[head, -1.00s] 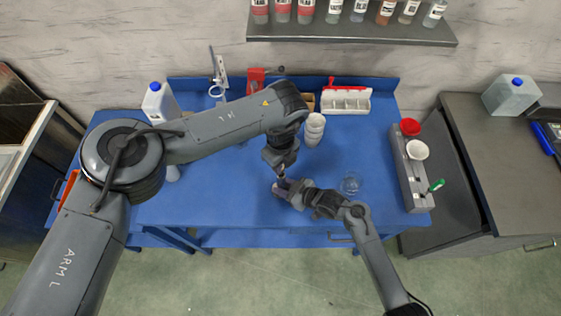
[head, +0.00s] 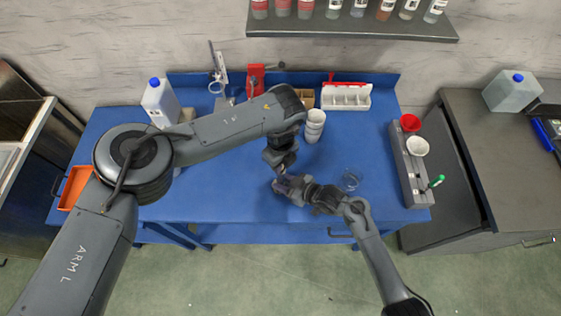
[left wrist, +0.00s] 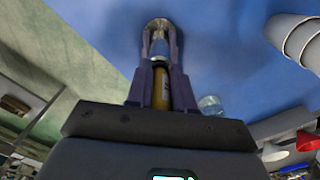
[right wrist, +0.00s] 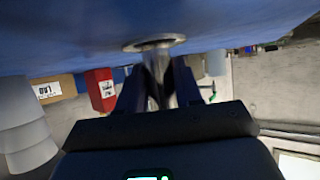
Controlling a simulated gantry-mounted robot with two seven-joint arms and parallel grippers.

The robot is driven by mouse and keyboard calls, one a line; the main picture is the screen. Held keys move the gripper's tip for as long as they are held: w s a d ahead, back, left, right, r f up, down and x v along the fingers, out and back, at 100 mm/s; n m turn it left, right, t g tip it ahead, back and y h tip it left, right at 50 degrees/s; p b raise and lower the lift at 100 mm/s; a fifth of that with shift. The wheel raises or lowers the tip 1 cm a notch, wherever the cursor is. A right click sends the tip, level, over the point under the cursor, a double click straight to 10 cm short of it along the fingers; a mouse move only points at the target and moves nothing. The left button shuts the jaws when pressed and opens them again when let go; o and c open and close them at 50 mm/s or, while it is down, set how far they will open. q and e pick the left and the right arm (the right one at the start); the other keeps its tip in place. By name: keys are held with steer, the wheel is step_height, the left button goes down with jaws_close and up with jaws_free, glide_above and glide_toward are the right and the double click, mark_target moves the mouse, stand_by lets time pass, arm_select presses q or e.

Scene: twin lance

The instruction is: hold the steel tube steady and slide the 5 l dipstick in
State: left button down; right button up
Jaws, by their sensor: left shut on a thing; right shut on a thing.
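My left gripper (head: 281,172) comes down from above, close over my right gripper (head: 280,186), near the front of the blue table. In the left wrist view my left gripper (left wrist: 160,65) is shut on a yellow-brown cylinder, seemingly the dipstick (left wrist: 161,90). A shiny metal part shows beyond it. In the right wrist view my right gripper (right wrist: 160,80) is shut on the steel tube (right wrist: 168,88), which has a round flange (right wrist: 154,42) at its end by the table surface. Whether the dipstick's tip is inside the tube cannot be told; the grippers hide it.
White stacked cups (head: 315,126), a red box (head: 255,80) and a white rack (head: 347,97) stand at the back. A clear glass dish (head: 352,179) lies right of my right gripper. A grey holder (head: 409,174) edges the table's right side.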

arm_select(q)
steer(key=shift+f, duration=0.25)
steer(key=c, duration=0.9)
jaws_free()
steer(key=shift+r, duration=0.1)
step_height(320, 180, up, 12)
steer(key=shift+f, duration=0.1)
arm_select(e)
steer(key=o, duration=0.9)
steer(key=shift+c, duration=0.2)
